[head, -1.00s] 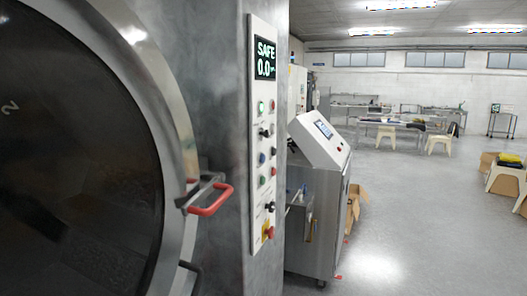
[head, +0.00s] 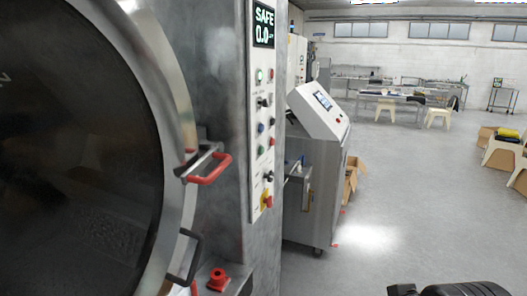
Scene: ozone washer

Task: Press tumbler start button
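The tumbler's narrow white control panel (head: 260,190) is on the grey column right of the big round door (head: 75,160). A green display (head: 264,25) at its top reads SAFE and 0.0. Below are a lit green button (head: 259,75), a red one, a black switch (head: 263,102), a blue button (head: 261,127), a lower green button (head: 260,151) and a red-and-yellow switch (head: 266,202). The labels are too small to read, so I cannot tell which is start. A black part of my gripper (head: 447,289) shows at the bottom right edge, far from the panel; its fingers are hidden.
A red door handle (head: 209,170) sticks out left of the panel. A red knob (head: 218,279) is low on the machine. A steel cabinet with a slanted console (head: 318,110) stands just behind the panel. The floor (head: 420,200) to the right is largely clear.

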